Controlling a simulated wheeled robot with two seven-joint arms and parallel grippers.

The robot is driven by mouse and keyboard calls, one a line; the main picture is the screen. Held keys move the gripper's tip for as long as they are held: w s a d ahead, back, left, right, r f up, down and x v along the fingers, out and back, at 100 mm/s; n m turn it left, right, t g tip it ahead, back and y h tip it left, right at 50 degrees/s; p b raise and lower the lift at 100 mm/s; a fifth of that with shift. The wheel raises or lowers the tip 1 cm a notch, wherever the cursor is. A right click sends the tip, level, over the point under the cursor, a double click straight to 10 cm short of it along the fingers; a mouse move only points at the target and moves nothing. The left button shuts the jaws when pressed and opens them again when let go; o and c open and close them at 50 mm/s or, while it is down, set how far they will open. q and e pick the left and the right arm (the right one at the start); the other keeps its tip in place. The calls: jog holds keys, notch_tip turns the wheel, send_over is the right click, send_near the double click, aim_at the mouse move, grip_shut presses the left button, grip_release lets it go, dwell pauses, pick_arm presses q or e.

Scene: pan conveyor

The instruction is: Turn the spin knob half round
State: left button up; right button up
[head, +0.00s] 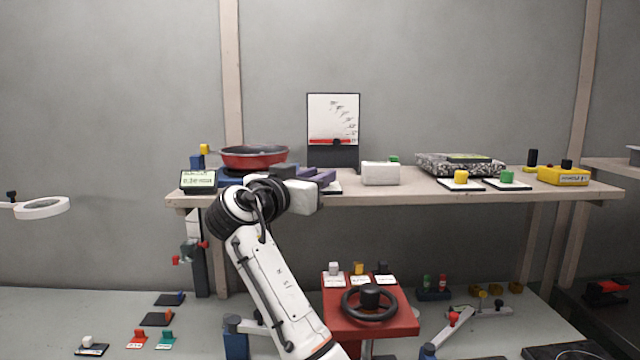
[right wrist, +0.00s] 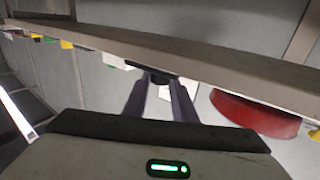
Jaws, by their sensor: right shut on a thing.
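My right gripper (head: 326,177) is at the shelf's front edge, its purple fingers pointing right in the head view. In the right wrist view, the fingertips (right wrist: 158,80) are closed on a small dark piece (right wrist: 158,72), which appears to be the spin knob. In the head view the fingers hide the knob, and only part of a white plate (head: 334,189) shows beside them. Any mark showing the knob's angle is hidden. My left gripper is not in view.
The shelf (head: 400,192) holds a red pan (head: 253,156), a small display (head: 198,180), a white box (head: 380,173), and yellow (head: 460,176) and green (head: 507,177) knobs on plates. A chart board (head: 333,120) stands behind. A red stand with a black wheel (head: 368,302) is below.

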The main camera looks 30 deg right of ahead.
jog(key=m+g, duration=0.1)
jog(key=m+g+h, duration=0.1)
jog(key=g, duration=0.1)
jog(key=shift+w+a+h+p, duration=0.1)
jog(key=shift+w+h+p, duration=0.15)
jog(key=shift+h+p, duration=0.05)
jog(key=shift+m+g, duration=0.5)
jog(key=shift+g, duration=0.2)
jog(key=shift+w+f+m+g+h+p, duration=0.15)
jog(key=shift+m+g+h+p, duration=0.15)
jog(key=shift+m+g+p, duration=0.95)
jog(key=shift+n+g+b, duration=0.25)
jog(key=shift+b, duration=0.05)
jog(key=o, duration=1)
jog(key=shift+o, duration=0.2)
